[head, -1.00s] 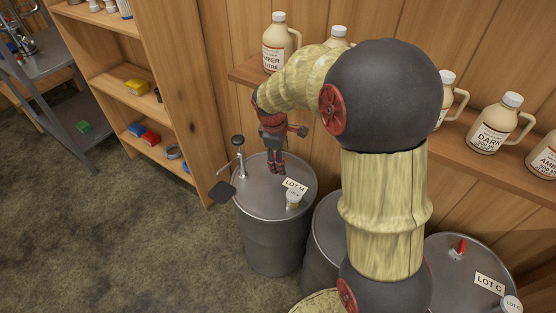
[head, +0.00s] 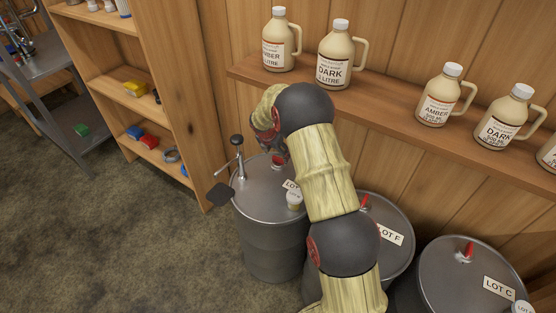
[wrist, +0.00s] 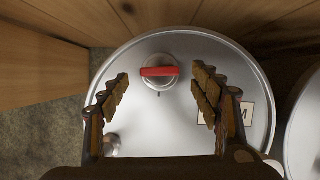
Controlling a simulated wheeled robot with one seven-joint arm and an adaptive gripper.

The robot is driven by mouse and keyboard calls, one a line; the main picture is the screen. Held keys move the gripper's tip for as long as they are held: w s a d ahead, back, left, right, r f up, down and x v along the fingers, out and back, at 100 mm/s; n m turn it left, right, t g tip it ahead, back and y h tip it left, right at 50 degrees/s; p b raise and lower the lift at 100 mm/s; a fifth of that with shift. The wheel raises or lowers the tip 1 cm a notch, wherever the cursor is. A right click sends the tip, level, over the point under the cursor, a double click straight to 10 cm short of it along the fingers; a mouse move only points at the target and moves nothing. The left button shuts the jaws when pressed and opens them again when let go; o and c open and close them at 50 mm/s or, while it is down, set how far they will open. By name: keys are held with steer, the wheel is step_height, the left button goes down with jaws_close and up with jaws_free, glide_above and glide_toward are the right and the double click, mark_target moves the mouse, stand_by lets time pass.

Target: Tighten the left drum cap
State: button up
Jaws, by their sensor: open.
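The left drum (head: 268,245) is a grey metal drum with a LOT M label, partly hidden by my arm in the head view. In the wrist view its lid (wrist: 180,130) fills the middle. The drum cap (wrist: 159,72) is a round metal cap with a red bar handle lying roughly crosswise, near the far rim. My gripper (wrist: 160,80) is open and empty, its fingers spread to the left and right of the cap, apart from it in the picture. The height gap cannot be told.
A pump (head: 238,160) stands at the lid's left, with a dark paddle beside it. The LOT F drum (head: 385,255) and LOT C drum (head: 460,285) stand to the right. A shelf (head: 330,95) of jugs runs behind.

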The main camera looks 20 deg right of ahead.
mark_target(278, 158)
steer(key=b+x, duration=0.1)
steer(key=x, duration=0.3)
steer(key=shift+c, duration=0.2)
steer(key=c, duration=1.1)
